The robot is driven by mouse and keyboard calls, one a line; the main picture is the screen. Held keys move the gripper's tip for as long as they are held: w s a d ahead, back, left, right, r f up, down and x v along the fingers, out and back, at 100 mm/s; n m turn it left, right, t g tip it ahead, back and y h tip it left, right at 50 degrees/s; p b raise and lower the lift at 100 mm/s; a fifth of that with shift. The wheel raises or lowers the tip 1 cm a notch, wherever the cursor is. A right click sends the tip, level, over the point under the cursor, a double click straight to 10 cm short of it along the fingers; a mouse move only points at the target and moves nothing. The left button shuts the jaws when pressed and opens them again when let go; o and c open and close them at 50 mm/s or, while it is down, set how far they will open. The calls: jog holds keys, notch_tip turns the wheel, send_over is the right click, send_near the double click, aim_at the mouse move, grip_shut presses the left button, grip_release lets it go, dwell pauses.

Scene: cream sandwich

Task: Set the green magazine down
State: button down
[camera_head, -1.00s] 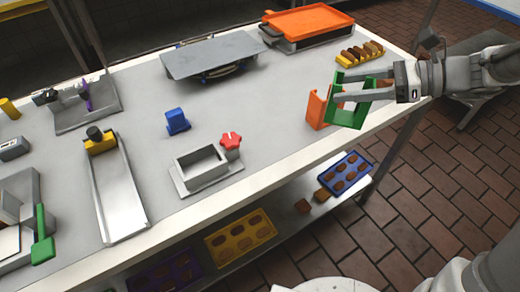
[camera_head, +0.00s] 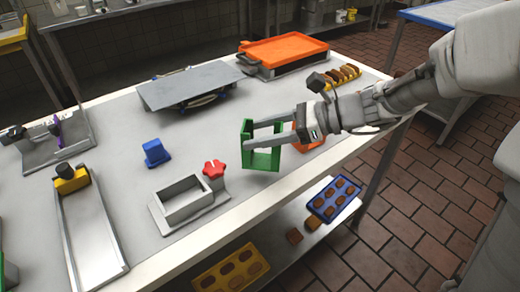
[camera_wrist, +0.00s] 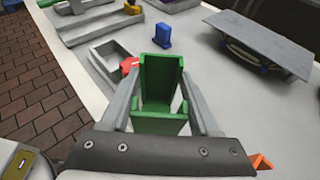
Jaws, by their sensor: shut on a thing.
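The green magazine (camera_head: 260,160) is an open, frame-like holder. My gripper (camera_head: 266,140) is shut on it, a finger along each side. In the head view it is over the table near the front edge, to the right of the red star knob (camera_head: 214,169). In the wrist view the magazine (camera_wrist: 160,122) sits between both fingers, its open side towards the camera. I cannot tell whether its base touches the table.
A grey rectangular frame (camera_head: 159,213) stands left of the magazine, with a blue block (camera_head: 156,151) behind it. An orange holder (camera_head: 303,147) is partly hidden behind my gripper. A flat grey plate (camera_head: 190,88) stands farther back. The table between these is bare.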

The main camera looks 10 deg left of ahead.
aim_at(260, 161)
jog(key=shift+f+b, duration=0.75)
jog(key=shift+f, duration=1.15)
jog(key=shift+f, duration=0.1)
jog(key=shift+f, duration=0.1)
jog(key=shift+c, duration=0.6)
grip_release()
